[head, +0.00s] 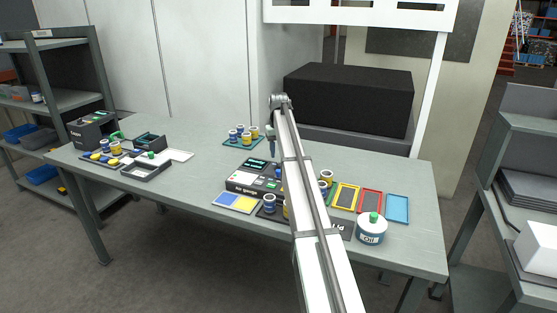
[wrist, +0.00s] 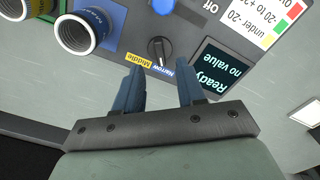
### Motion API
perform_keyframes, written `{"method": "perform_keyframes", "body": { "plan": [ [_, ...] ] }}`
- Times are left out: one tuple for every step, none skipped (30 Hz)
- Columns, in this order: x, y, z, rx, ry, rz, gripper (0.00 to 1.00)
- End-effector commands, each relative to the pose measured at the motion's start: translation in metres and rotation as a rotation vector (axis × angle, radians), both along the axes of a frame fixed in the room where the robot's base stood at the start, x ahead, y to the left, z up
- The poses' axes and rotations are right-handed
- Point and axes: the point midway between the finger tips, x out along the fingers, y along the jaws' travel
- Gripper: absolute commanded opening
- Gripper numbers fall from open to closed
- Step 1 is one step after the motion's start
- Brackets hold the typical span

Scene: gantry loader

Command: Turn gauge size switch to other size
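The gauge (head: 240,186) is a grey box on the table, partly behind my arm. In the wrist view, its size switch (wrist: 159,49) is a dark round knob on the grey panel, beside a blue "Narrow" label (wrist: 167,76) and a yellow "Middle" label (wrist: 138,60). Which label it points at is hard to tell. My gripper (wrist: 162,90) is open and empty. Its two blue fingers are apart, with the labels showing between and beside them and the knob just beyond the tips. In the head view, my gripper (head: 271,142) is above the table behind the gauge.
The gauge display (wrist: 222,67) reads "Ready no value". An oil can (head: 371,230) and coloured trays (head: 397,208) are at the right. More trays and parts lie at the left, with bare tabletop between.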

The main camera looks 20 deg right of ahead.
Motion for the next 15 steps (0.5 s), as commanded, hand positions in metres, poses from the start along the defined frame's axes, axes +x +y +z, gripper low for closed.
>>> {"method": "perform_keyframes", "body": {
  "plan": [
    [0.001, 0.0, 0.012, 0.0, -0.002, 0.0, 0.39],
    [0.001, 0.0, 0.018, 0.0, -0.002, 0.0, 0.39],
    [0.001, 0.0, 0.026, 0.0, -0.001, 0.0, 0.39],
    [0.001, 0.0, 0.032, 0.0, -0.002, 0.0, 0.39],
    [0.001, 0.0, 0.038, 0.0, -0.002, 0.0, 0.39],
    [0.001, 0.0, 0.045, 0.0, -0.002, 0.0, 0.39],
    [0.001, 0.0, 0.05, 0.0, -0.001, 0.0, 0.39],
    [0.001, 0.0, 0.055, 0.0, -0.001, 0.0, 0.39],
    [0.001, 0.0, 0.061, 0.0, -0.001, 0.0, 0.39],
    [0.001, 0.0, 0.065, 0.0, -0.001, 0.0, 0.39],
    [0.001, 0.0, 0.069, 0.0, -0.001, 0.0, 0.39],
    [0.001, 0.0, 0.074, 0.0, -0.001, 0.0, 0.39],
    [0.001, 0.0, 0.077, 0.0, 0.0, 0.0, 0.39],
    [0.001, 0.0, 0.079, 0.0, 0.0, 0.0, 0.39],
    [0.0, 0.0, 0.082, 0.0, 0.0, 0.0, 0.39]
  ]
}}
